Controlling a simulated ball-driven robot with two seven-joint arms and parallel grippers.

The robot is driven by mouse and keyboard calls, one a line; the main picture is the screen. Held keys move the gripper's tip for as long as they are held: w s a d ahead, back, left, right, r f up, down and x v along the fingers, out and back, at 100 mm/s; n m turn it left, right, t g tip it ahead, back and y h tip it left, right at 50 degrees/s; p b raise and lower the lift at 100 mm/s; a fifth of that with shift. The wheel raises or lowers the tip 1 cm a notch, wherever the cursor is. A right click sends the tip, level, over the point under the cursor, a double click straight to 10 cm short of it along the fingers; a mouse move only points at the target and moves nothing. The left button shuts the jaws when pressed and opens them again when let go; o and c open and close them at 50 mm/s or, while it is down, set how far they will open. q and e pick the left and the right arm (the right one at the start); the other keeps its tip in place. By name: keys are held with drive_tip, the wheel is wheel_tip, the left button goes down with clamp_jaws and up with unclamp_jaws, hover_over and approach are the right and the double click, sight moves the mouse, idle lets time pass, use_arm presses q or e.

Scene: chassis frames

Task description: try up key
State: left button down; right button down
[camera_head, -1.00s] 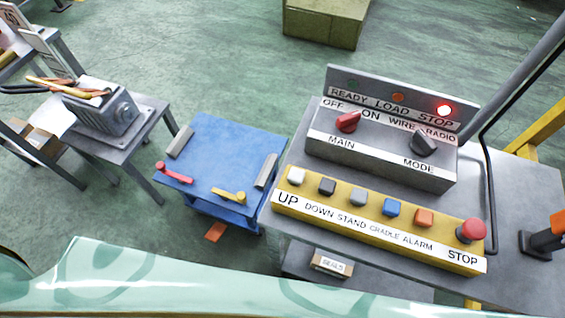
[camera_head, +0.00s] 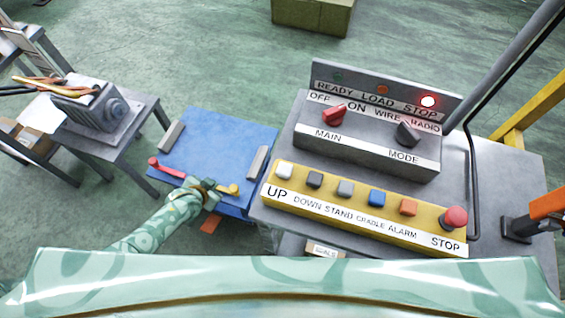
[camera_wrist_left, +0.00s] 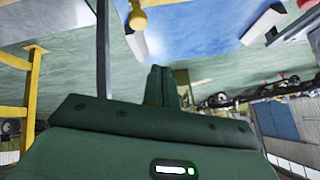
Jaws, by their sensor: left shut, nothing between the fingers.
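The UP key is the white button (camera_head: 284,170) at the left end of the yellow key box (camera_head: 350,217), above the printed word UP. My left gripper (camera_head: 208,188) has its arm coming in from the lower left in the head view. It is over the front of the blue table, left of the key box and apart from the UP key. In the left wrist view its dark green fingers (camera_wrist_left: 161,84) are together with nothing between them. The UP key cannot be made out in the wrist view. My right gripper is not in view.
A blue table (camera_head: 215,135) with grey blocks and red and yellow handles lies under my left arm. Behind the keys is a grey switch box (camera_head: 365,152) with MAIN and MODE knobs and a lit red STOP lamp (camera_head: 428,101). A red STOP button (camera_head: 454,217) ends the row.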

use_arm(q)
drive_tip(key=w+d+r+m+t+h+p, duration=0.1)
drive_tip(key=w+d+r+m, duration=0.15)
drive_tip(key=w+r, duration=0.5)
drive_tip(key=w+d+r+m+t+h+p, duration=0.1)
drive_tip(key=w+d+r+t, duration=0.15)
drive_tip(key=w+r, duration=0.5)
drive_tip(key=w+d+r+m+h+p, duration=0.15)
drive_tip(key=d+r, duration=0.25)
drive_tip(key=r, duration=0.4)
drive_tip(key=d+r+m+h, duration=0.2)
drive_tip(key=d+r, duration=0.2)
drive_tip(key=r, duration=0.4)
drive_tip(key=s+d+r+m+g+h, duration=0.2)
drive_tip(key=s+d+r+m, duration=0.1)
drive_tip(key=d+r, duration=0.25)
drive_tip(key=s+d+r+m+g+p, duration=0.1)
drive_tip(key=s+m+g, duration=0.2)
drive_tip(key=s, duration=0.7)
drive_tip(key=s+d+r+m+g+p, duration=0.1)
drive_tip(key=s+d+m+g, duration=0.1)
drive_tip(key=s, duration=0.8)
drive_tip(key=shift+d+m+g, duration=0.15)
drive_tip(key=shift+m+g, duration=0.35)
drive_tip(key=shift+g, duration=0.15)
drive_tip(key=shift+f, duration=0.15)
